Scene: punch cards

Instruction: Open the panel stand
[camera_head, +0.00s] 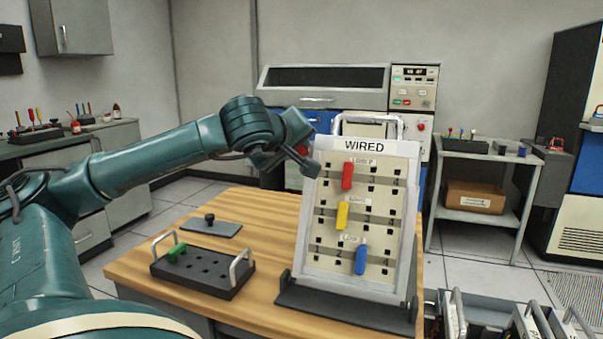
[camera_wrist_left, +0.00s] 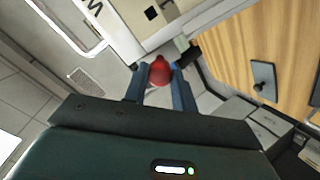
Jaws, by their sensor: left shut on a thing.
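The panel stand (camera_head: 346,285) stands upright and slightly tilted back on the wooden table, with a white frame, a "WIRED" label and a dark base. Its cream face carries a red plug (camera_head: 347,176), a yellow plug (camera_head: 342,215) and a blue plug (camera_head: 360,260). My left gripper (camera_head: 312,169) is at the upper left edge of the stand. In the left wrist view its fingers (camera_wrist_left: 161,88) are shut on a round red knob (camera_wrist_left: 160,71) beside the panel's edge. In the head view this knob is hidden. My right gripper is in neither view.
A black tray (camera_head: 215,278) with two handles and a green plug (camera_head: 176,253) lies on the wooden table (camera_head: 135,266), left of the stand. A flat grey plate with a black knob (camera_head: 210,219) lies behind it. Racks of panels (camera_head: 510,320) stand at the lower right.

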